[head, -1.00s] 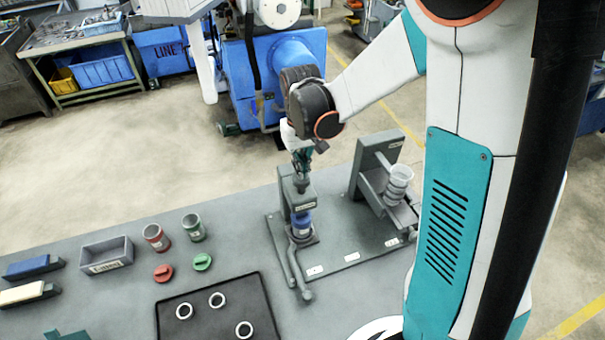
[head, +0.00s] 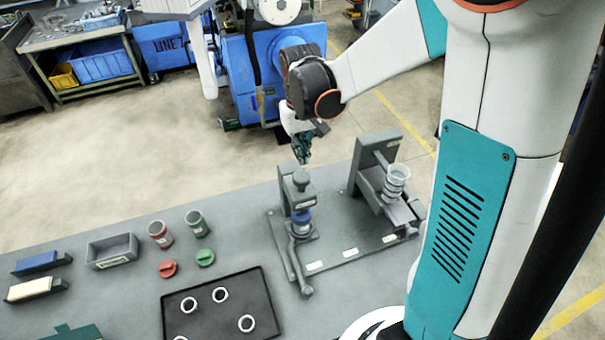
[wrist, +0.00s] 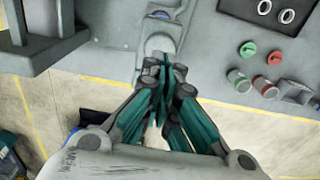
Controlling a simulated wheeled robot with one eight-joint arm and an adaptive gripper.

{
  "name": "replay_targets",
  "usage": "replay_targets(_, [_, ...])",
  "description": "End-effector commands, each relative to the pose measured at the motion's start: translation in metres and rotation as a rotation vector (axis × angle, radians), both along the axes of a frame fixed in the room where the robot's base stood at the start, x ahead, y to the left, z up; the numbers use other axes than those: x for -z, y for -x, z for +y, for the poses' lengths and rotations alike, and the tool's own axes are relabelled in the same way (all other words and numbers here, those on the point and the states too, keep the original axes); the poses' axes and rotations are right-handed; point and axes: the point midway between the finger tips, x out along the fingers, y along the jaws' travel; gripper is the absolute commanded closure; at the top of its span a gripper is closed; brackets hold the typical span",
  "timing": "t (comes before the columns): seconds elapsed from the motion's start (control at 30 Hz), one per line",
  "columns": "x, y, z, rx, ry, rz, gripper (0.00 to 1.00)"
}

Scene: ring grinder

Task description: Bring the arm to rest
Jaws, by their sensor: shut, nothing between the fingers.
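My gripper (head: 303,158) is shut and empty in the head view. It hangs just above and behind the grey press (head: 296,195) on the fixture plate, apart from the press's round knob. The press holds a blue piece (head: 301,217) at its middle. In the wrist view my gripper (wrist: 165,62) has its teal fingers together, with the round knob of the press (wrist: 160,44) just beyond the tips. My arm reaches in from the right of the head view.
A second grey stand (head: 373,162) with a stack of pale rings (head: 397,180) stands to the right. A black tray (head: 222,318) with several rings, red and green cups (head: 160,234), lids and a grey bin (head: 112,250) lie left.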

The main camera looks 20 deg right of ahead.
Motion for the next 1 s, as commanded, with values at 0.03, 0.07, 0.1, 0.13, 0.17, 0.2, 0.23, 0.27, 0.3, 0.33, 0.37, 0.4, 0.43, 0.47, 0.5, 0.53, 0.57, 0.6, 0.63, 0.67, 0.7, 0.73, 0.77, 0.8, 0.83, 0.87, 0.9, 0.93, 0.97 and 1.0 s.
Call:
replay_targets(0.03, [0.000,0.000,0.000,0.000,0.000,0.000,1.00])
replay_targets(0.07, [0.000,0.000,0.000,0.000,0.000,0.000,1.00])
replay_targets(0.1, [0.000,0.000,0.000,0.000,0.000,0.000,1.00])
replay_targets(0.13, [0.000,0.000,0.000,0.000,0.000,0.000,1.00])
replay_targets(0.17, [0.000,0.000,0.000,0.000,0.000,0.000,1.00])
replay_targets(0.2, [0.000,0.000,0.000,0.000,0.000,0.000,1.00])
replay_targets(0.23, [0.000,0.000,0.000,0.000,0.000,0.000,1.00])
replay_targets(0.27, [0.000,0.000,0.000,0.000,0.000,0.000,1.00])
replay_targets(0.3, [0.000,0.000,0.000,0.000,0.000,0.000,1.00])
replay_targets(0.33, [0.000,0.000,0.000,0.000,0.000,0.000,1.00])
replay_targets(0.37, [0.000,0.000,0.000,0.000,0.000,0.000,1.00])
replay_targets(0.4, [0.000,0.000,0.000,0.000,0.000,0.000,1.00])
replay_targets(0.43, [0.001,0.000,0.000,0.000,0.000,-0.001,1.00])
replay_targets(0.47, [0.001,0.001,0.000,0.000,0.000,-0.002,1.00])
replay_targets(0.5, [0.002,0.002,0.000,0.000,0.000,-0.007,1.00])
replay_targets(0.53, [0.002,0.003,0.000,0.000,0.000,-0.011,1.00])
replay_targets(0.57, [0.003,0.005,0.000,0.000,0.000,-0.018,1.00])
replay_targets(0.6, [0.004,0.008,0.000,0.000,0.000,-0.029,1.00])
replay_targets(0.63, [0.005,0.011,0.000,0.000,0.000,-0.041,1.00])
replay_targets(0.67, [0.007,0.014,0.000,0.000,0.000,-0.053,1.00])
replay_targets(0.7, [0.008,0.019,0.000,0.000,0.000,-0.073,1.00])
replay_targets(0.73, [0.010,0.024,0.000,0.000,0.000,-0.088,1.00])
replay_targets(0.77, [0.011,0.028,0.000,0.000,0.000,-0.104,1.00])
replay_targets(0.8, [0.013,0.034,0.000,0.000,0.000,-0.125,1.00])
replay_targets(0.83, [0.015,0.038,0.000,0.000,0.000,-0.142,1.00])
replay_targets(0.87, [0.016,0.043,0.000,0.000,0.000,-0.158,1.00])
replay_targets(0.9, [0.018,0.049,0.000,0.000,0.000,-0.180,1.00])
replay_targets(0.93, [0.020,0.053,0.000,0.000,0.000,-0.196,1.00])
replay_targets(0.97, [0.022,0.058,0.000,0.000,0.000,-0.212,1.00])
replay_targets(1.0, [0.025,0.064,0.000,0.000,0.000,-0.234,1.00])
